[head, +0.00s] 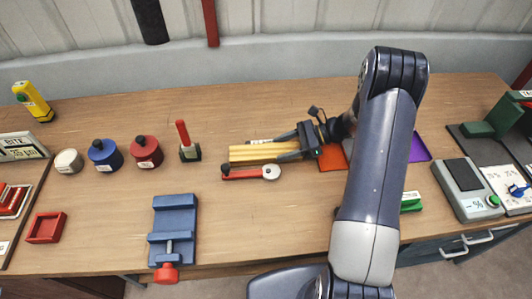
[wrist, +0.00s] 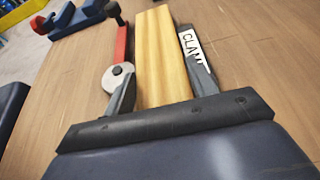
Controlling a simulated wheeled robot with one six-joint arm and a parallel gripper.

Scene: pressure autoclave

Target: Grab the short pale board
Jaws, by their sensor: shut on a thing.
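The short pale board (head: 258,152) is a light wooden, yellowish piece lying lengthwise left to right near the middle of the workbench. In the wrist view the board (wrist: 158,45) runs away from my gripper. My gripper (head: 288,150) has come in from the right and is shut on the board's right end, one finger along each long side. In the wrist view both fingers of my gripper (wrist: 162,80) flank the board. The board looks level and at or close to the bench top; any gap beneath cannot be told. Its gripped end is partly hidden.
A red-handled clamp (head: 245,173) with a grey disc lies close along the board's front side. A white "CLAM…" label (wrist: 193,45) lies along the other side. A blue vise (head: 174,225) stands front left, an orange mat (head: 333,157) under my gripper's right.

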